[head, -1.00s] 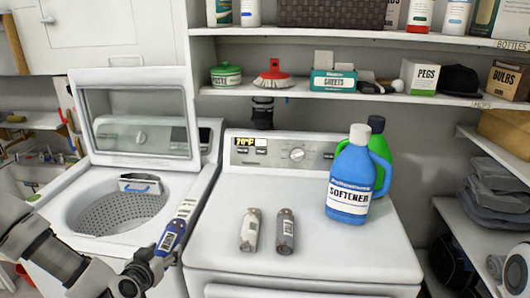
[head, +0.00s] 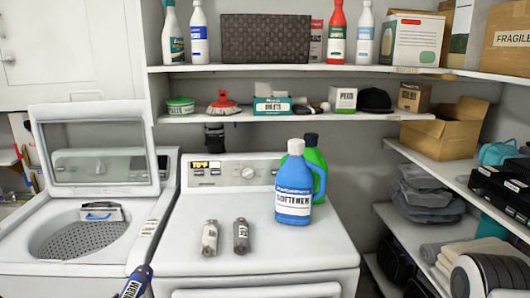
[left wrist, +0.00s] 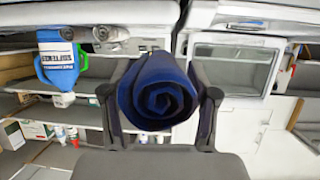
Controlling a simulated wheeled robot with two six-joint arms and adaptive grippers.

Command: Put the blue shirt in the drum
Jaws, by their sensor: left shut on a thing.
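The blue shirt (left wrist: 158,92) is a tight dark blue roll. In the left wrist view my left gripper (left wrist: 158,125) is shut on it, one finger on each side. My right gripper is not in view.
Two grey rolls (head: 209,238) (head: 241,236) and a blue softener bottle (head: 293,198) with a green bottle (head: 317,160) stand or lie on the dryer (head: 300,255). The raised lid (head: 95,150) stands behind the drum.

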